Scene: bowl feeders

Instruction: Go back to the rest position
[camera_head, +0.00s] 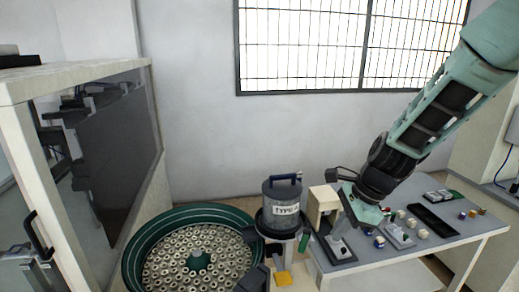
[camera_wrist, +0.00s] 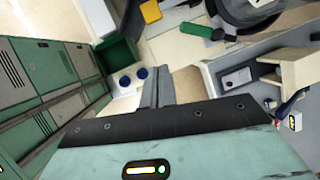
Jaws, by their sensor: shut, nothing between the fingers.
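My gripper (camera_head: 349,217) is at the end of the teal arm, which reaches in from the upper right. It hangs above the left part of the white worktable, beside the beige stand. In the wrist view its dark grey fingers (camera_wrist: 158,91) are together, with nothing seen between them. The fingertips are hard to make out in the head view. No marker for a rest position shows.
The beige stand (camera_head: 322,206) and grey canister (camera_head: 281,205) are close to my gripper. A large green bowl feeder (camera_head: 138,240) is left. Small parts and a black tray (camera_head: 432,220) lie on the table (camera_head: 460,240). Green cabinets (camera_wrist: 35,90) line the wrist view's left.

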